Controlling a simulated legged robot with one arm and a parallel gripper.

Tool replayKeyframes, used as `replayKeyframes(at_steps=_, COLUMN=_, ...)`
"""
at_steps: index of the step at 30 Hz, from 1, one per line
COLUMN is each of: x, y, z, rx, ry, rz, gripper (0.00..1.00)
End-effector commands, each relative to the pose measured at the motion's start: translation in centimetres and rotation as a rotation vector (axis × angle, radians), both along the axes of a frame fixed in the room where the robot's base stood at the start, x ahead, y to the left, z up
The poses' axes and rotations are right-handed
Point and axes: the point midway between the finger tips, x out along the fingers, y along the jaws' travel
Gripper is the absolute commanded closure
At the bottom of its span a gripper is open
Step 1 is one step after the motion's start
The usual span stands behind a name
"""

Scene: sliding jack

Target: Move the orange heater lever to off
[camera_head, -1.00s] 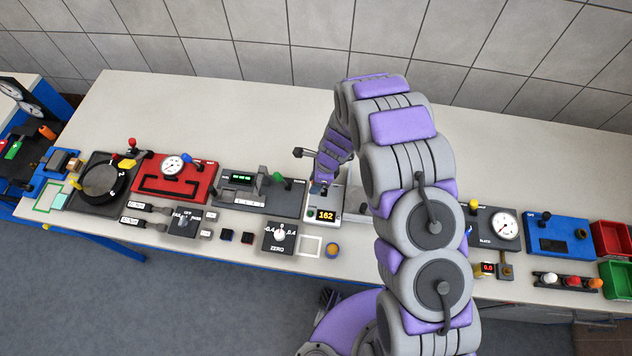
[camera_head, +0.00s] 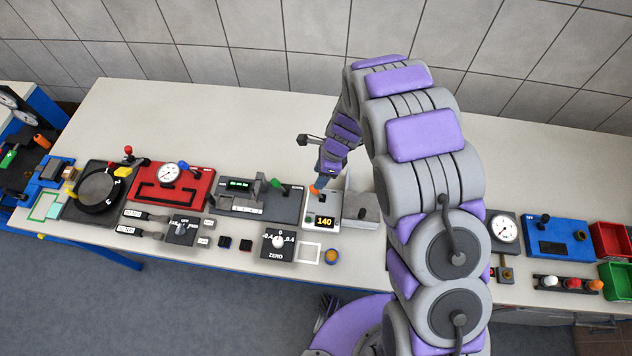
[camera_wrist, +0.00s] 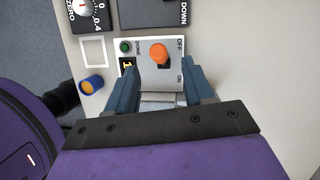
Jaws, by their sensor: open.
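The orange heater lever (camera_wrist: 158,54) shows in the wrist view on a white panel (camera_wrist: 150,75), between the words OFF and ON and nearer OFF. In the head view the lever's orange tip (camera_head: 314,190) sits just below my gripper (camera_head: 320,180). A display (camera_head: 324,221) on the panel reads 140. In the wrist view my gripper (camera_wrist: 158,85) is open, its two blue fingers apart on either side of the panel. The lever is ahead of the gap between them. Whether a finger touches the lever I cannot tell.
A grey box (camera_head: 362,207) stands right of the heater panel. A black unit with a green-tipped lever (camera_head: 275,183) stands left. The back of the bench is clear.

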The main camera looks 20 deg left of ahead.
Motion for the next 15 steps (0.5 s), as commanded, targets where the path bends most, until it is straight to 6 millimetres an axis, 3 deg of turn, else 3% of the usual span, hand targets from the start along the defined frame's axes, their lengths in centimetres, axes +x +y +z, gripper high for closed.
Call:
replayKeyframes(at_steps=9, x=1.5, y=-1.4, z=6.1, rx=0.001, ry=-0.009, rz=-0.002, gripper=0.48)
replayKeyframes(at_steps=15, x=1.7, y=-1.9, z=7.9, rx=0.000, ry=-0.002, rz=-0.002, gripper=0.48)
